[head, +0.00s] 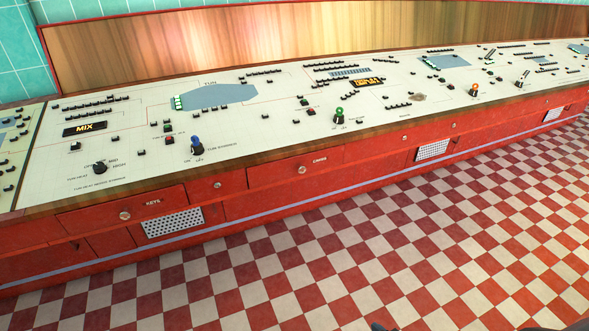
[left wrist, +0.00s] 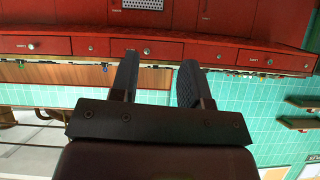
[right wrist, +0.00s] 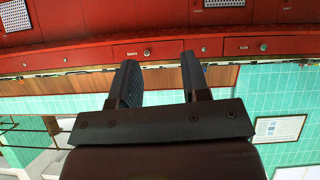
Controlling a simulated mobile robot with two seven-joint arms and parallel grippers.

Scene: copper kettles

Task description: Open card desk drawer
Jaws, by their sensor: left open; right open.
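The card drawer (head: 330,166) is a red drawer front under the long control desk, with a small white label that appears to read CARDS and a round metal knob (head: 302,169). It looks shut, flush with the red desk front. My left gripper (left wrist: 159,60) is open and empty in the left wrist view, with a row of red drawers (left wrist: 170,50) beyond its fingers. My right gripper (right wrist: 159,60) is open and empty, with a knobbed red drawer (right wrist: 145,52) beyond its fingers. Both wrist pictures look upside down.
A keys drawer (head: 125,213) sits to the left, and a narrow knobbed drawer (head: 217,185) lies between. The desk top (head: 260,125) carries many switches and levers. Perforated vents (head: 172,222) are set in the lower front. The checkered floor (head: 350,250) before the desk is clear.

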